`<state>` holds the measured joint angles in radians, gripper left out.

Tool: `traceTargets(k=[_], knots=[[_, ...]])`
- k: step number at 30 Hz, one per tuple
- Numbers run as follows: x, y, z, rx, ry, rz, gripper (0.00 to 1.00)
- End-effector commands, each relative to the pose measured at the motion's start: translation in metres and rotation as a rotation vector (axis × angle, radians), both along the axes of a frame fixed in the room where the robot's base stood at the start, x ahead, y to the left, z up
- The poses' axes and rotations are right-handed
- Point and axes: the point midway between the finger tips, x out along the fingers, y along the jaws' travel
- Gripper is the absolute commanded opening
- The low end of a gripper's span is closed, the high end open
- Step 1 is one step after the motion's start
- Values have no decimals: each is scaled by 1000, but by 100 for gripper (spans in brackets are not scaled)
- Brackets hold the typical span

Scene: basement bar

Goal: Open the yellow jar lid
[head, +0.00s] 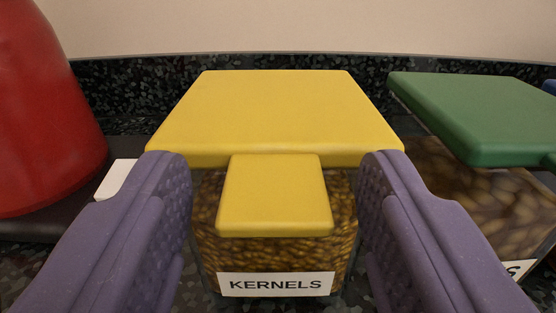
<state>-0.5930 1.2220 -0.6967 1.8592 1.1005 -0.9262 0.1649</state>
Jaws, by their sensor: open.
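A square clear jar (207,225) full of brown kernels stands straight ahead, with a white KERNELS label low on its front. Its yellow lid (275,112) lies flat on top and looks closed. A yellow tab (273,193) hangs from the lid's front edge over the jar's front. My gripper (273,170) is open and empty. One purple finger is on each side of the tab, with a gap between each finger and the tab. The fingertips reach the lid's front edge in the picture; I cannot tell whether they touch it.
A green-lidded jar (480,112) with brown contents stands close on the right. A large red object (45,110) stands on a dark base at the left, beside a small white piece (117,178). A dark speckled backsplash (130,85) and pale wall are behind.

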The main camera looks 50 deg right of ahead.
Motion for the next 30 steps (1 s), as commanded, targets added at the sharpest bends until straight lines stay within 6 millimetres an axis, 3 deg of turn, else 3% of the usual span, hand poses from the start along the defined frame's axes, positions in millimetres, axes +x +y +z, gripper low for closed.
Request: traceTargets(k=[5, 13, 23, 30], knots=[[0, 0, 0, 0, 0, 0, 60], [0, 0, 0, 0, 0, 0, 0], [0, 0, 5, 15, 12, 0, 0], [1, -1, 24, 92, 86, -1, 0]])
